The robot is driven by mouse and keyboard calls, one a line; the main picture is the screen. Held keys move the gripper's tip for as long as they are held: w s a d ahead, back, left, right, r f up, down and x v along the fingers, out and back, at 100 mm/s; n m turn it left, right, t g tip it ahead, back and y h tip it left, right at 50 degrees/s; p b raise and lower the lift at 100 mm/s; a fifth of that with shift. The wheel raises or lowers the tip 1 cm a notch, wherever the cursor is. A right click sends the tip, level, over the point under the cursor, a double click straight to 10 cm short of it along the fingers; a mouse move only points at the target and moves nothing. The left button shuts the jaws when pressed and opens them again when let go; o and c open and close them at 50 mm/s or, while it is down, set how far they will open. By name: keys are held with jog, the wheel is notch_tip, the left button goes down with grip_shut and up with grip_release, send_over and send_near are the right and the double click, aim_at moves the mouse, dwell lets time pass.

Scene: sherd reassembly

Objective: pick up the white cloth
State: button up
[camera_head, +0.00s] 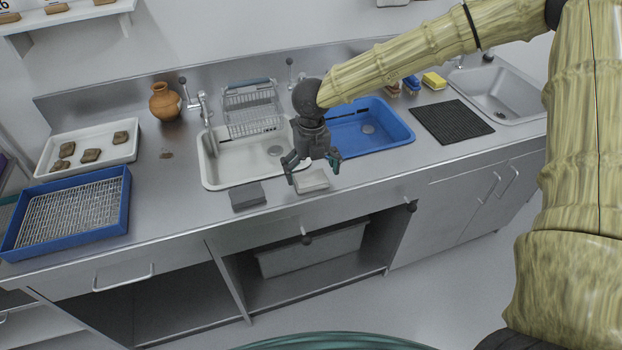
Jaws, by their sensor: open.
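The white cloth (312,181) looks like a small pale folded pad on the steel counter, near its front edge and in front of the sinks. My gripper (312,172) is open, with its two fingers spread and pointing down over the cloth. One finger is at the cloth's left and the other at its upper right. The fingers look empty. I cannot tell from this view how high they are above the cloth or whether they touch it.
A grey block (248,195) lies just left of the cloth. Behind are a white basin (212,172) and a blue basin (398,133). A blue mesh tray (68,245), a white sherd tray (108,157) and a clay jar (165,103) stand left. A black mat (451,121) lies right.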

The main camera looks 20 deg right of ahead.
jog(key=shift+f, duration=1.1)
jog(key=c, duration=0.9)
jog(key=shift+r, duration=0.15)
jog(key=shift+r, duration=0.65)
jog(key=shift+r+b, duration=0.45)
jog(key=shift+r, duration=0.5)
jog(key=s+a+r+b, duration=0.1)
jog(key=s+a+b, duration=0.2)
jog(key=s, duration=1.2)
jog(key=shift+s+a+r, duration=0.15)
jog(key=shift+s+r, duration=0.1)
jog(key=shift+s, duration=0.15)
